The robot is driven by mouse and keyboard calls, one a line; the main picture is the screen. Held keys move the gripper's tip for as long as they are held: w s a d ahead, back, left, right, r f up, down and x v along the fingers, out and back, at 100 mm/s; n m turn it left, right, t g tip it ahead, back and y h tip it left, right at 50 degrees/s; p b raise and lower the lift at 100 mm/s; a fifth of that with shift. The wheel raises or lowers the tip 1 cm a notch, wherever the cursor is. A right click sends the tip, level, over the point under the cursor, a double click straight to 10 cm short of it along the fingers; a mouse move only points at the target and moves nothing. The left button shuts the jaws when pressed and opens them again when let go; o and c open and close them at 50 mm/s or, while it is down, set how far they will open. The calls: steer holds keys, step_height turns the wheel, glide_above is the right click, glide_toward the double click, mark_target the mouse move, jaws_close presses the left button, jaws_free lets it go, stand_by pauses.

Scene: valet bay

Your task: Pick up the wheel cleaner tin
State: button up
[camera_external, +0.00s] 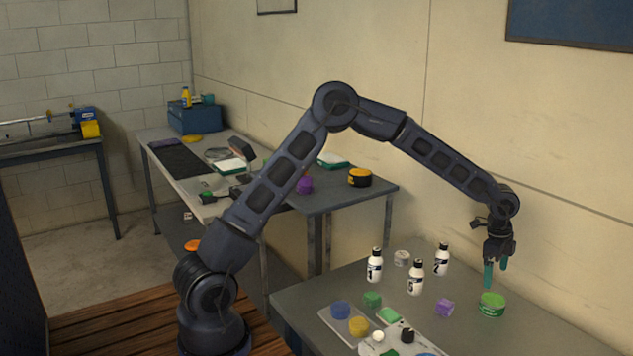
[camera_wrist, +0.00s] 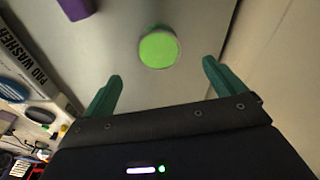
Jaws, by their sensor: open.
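A short round green tin (camera_external: 492,304) stands on the grey table (camera_external: 545,335) at the right; its label is too small to read, but I take it for the wheel cleaner tin. In the wrist view its bright green lid (camera_wrist: 158,48) lies ahead of the fingertips, between their lines. My gripper (camera_external: 496,275) is open and empty, pointing down just above the tin. Both teal fingers (camera_wrist: 162,72) show in the wrist view, apart from each other and not touching the tin.
A purple block (camera_external: 445,308) sits left of the tin. Several white bottles with black caps (camera_external: 415,277) and a white roll-like item (camera_external: 402,258) stand farther left. A board with coloured pieces (camera_external: 335,318) lies in front. The wall (camera_external: 580,230) runs close behind.

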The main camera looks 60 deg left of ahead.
mark_target(493, 299)
steer(key=f, duration=0.3)
steer(key=d+f, duration=0.1)
steer(key=f, duration=0.6)
steer(key=shift+d, duration=0.25)
steer(key=shift+c, duration=0.4)
steer(key=c, duration=1.1)
